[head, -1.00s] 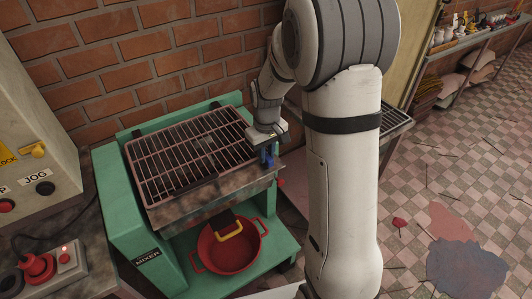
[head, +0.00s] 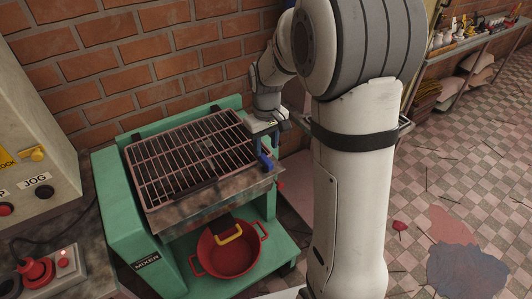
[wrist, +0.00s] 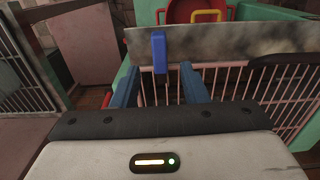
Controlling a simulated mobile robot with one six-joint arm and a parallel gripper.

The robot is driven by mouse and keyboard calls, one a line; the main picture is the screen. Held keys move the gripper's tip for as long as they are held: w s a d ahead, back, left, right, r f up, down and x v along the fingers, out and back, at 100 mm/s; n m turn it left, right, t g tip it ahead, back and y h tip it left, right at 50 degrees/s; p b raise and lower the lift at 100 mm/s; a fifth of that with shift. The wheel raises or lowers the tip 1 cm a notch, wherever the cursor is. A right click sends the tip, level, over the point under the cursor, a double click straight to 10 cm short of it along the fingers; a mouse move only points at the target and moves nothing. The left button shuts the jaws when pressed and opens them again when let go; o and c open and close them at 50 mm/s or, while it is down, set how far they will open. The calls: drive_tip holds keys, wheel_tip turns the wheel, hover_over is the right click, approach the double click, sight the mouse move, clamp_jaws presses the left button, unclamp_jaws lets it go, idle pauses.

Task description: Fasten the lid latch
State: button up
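The green mixer (head: 125,190) has a barred grid lid (head: 190,160) lying flat over its top. A blue latch lever (head: 265,163) sits at the lid's front right corner, by the worn metal front plate (head: 215,200). In the wrist view the latch (wrist: 159,50) is a blue bar crossing the front plate's edge. My gripper (head: 267,149) is just above and behind the latch. In the wrist view my gripper (wrist: 160,70) has its two blue fingers apart, one on each side of the latch's line, with nothing held. I cannot tell whether the latch is engaged.
A red pot (head: 230,258) stands below the front plate, under a yellow handle (head: 231,234). The brick wall (head: 100,70) is close behind. Floor at right is mostly open.

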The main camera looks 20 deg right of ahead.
sight(266, 160)
drive_tip(key=shift+r, duration=1.4)
drive_tip(key=shift+s+r, duration=0.2)
drive_tip(key=shift+s, duration=0.05)
drive_tip(key=s+r+m+t, duration=0.1)
drive_tip(key=s+r+m, duration=0.1)
drive_tip(key=s, duration=0.8)
drive_tip(key=s+r+m+t, duration=0.1)
drive_tip(key=s+r, duration=0.2)
drive_tip(key=s, duration=0.7)
drive_tip(key=shift+s+m+t, duration=0.25)
drive_tip(key=shift+m+t, duration=0.05)
drive_tip(key=shift+m, duration=0.1)
